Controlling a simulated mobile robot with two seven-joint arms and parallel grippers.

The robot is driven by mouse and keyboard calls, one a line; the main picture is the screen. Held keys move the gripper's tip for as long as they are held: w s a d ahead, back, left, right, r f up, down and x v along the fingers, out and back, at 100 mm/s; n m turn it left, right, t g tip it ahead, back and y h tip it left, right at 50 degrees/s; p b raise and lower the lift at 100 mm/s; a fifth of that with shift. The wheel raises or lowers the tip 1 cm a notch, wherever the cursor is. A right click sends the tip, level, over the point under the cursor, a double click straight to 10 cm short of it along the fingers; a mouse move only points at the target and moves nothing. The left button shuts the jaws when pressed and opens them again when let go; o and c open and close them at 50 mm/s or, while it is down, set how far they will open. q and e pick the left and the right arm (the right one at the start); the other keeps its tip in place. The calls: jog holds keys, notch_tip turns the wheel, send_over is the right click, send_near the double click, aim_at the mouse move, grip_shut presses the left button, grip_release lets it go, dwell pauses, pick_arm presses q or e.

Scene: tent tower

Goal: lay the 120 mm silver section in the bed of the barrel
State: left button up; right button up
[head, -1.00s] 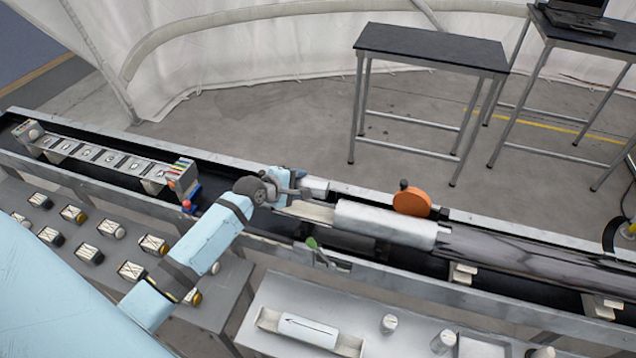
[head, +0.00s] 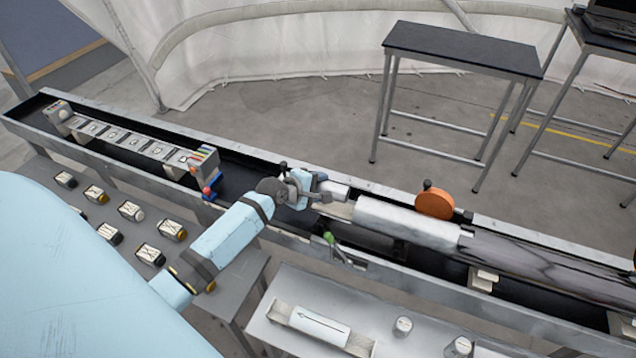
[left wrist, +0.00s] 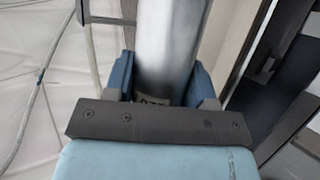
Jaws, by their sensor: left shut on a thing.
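My left gripper (head: 318,188) is shut on a silver section (head: 337,191), a short bright cylinder that sticks out to the right of the fingers. In the left wrist view the section (left wrist: 170,45) runs away between the blue fingers, with a partly hidden dark label near the grip. Just in front of it is the pale open bed (head: 340,211) of the barrel. The barrel continues right as a light silver tube (head: 405,226) and a dark streaked tube (head: 545,260). In the head view the section overlaps the bed's far edge; I cannot tell whether they touch. My right gripper is not in view.
The barrel lies in a long black trough with a metal rim (head: 500,222). An orange disc (head: 435,205) and a green-knobbed lever (head: 331,240) stand beside it. A slotted rack (head: 130,140) is at the left. A bench (head: 262,330) with a cradled white cylinder (head: 320,326) is in front.

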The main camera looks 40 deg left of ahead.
aim_at(314, 207)
pick_arm(q)
jog(key=shift+f+b, duration=0.85)
jog(key=shift+f, duration=0.85)
jog(key=shift+s+d+f+b, duration=0.15)
jog(key=shift+s+f+b, duration=0.2)
jog(key=shift+f, duration=0.35)
jog(key=shift+d+f, duration=0.15)
jog(key=o, duration=1.1)
jog(key=shift+s, duration=0.1)
jog(key=shift+s+a+r, duration=0.2)
jog(key=shift+s, duration=0.35)
jog(key=shift+o, duration=1)
jog(key=r+v, duration=0.1)
jog(key=v, duration=1)
jog(key=shift+r+b, duration=0.2)
jog(key=shift+b, duration=0.2)
jog(key=shift+s+a+r, duration=0.25)
jog(key=shift+s+r, duration=0.15)
jog(key=shift+r, duration=0.15)
